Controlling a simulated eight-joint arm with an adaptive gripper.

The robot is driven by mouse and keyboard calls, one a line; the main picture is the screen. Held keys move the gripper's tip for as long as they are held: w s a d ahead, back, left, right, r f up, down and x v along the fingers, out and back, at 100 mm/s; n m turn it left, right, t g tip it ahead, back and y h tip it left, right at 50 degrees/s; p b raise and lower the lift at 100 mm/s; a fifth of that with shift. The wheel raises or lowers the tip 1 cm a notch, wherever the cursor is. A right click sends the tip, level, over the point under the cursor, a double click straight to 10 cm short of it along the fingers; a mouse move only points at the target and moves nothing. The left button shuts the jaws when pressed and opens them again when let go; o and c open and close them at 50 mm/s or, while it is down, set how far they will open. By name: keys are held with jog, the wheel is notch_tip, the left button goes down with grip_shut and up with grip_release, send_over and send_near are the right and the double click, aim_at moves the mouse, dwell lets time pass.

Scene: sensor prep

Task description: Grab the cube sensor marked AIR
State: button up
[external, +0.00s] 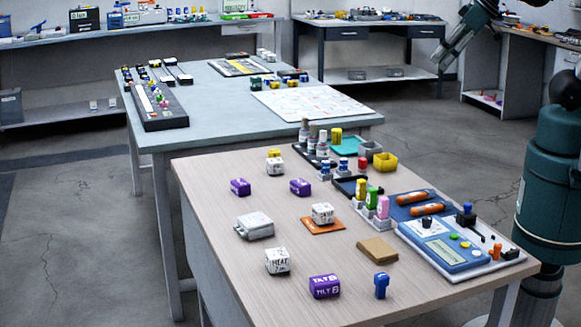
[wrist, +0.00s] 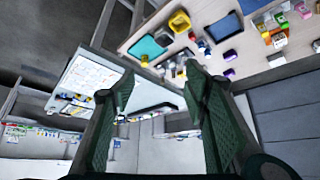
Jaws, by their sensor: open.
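Several white cubes with dark lettering stand on the wooden table (external: 215,205). One white cube (external: 277,261) at the front left reads HEAT. Another white cube (external: 322,213) sits on an orange pad (external: 322,227), and a third white cube (external: 275,165) stands farther back. The lettering on these two is too small to read, so I cannot tell which is marked AIR. My gripper (external: 449,53) is raised at the upper right, well away from the cubes. In the wrist view my gripper (wrist: 158,84) is open, with nothing between its fingers.
Purple blocks (external: 324,286) marked TILT, a grey-white box (external: 254,225) and a brown pad (external: 377,250) lie around the cubes. A blue meter (external: 440,250), colored bottles (external: 383,207) and a yellow bin (external: 385,162) crowd the right side. The table's left edge is mostly clear.

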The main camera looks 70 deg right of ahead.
jog(key=shift+w, duration=0.1)
jog(key=m+g+h, duration=0.3)
jog(key=m+g, duration=0.1)
jog(key=m, duration=0.6)
send_over(275, 160)
jog(key=s+a, duration=0.2)
notch_tip(275, 160, down, 25)
jog(key=shift+w+f+h, duration=0.15)
jog(key=shift+f+h, duration=0.15)
jog(key=shift+x, duration=1.3)
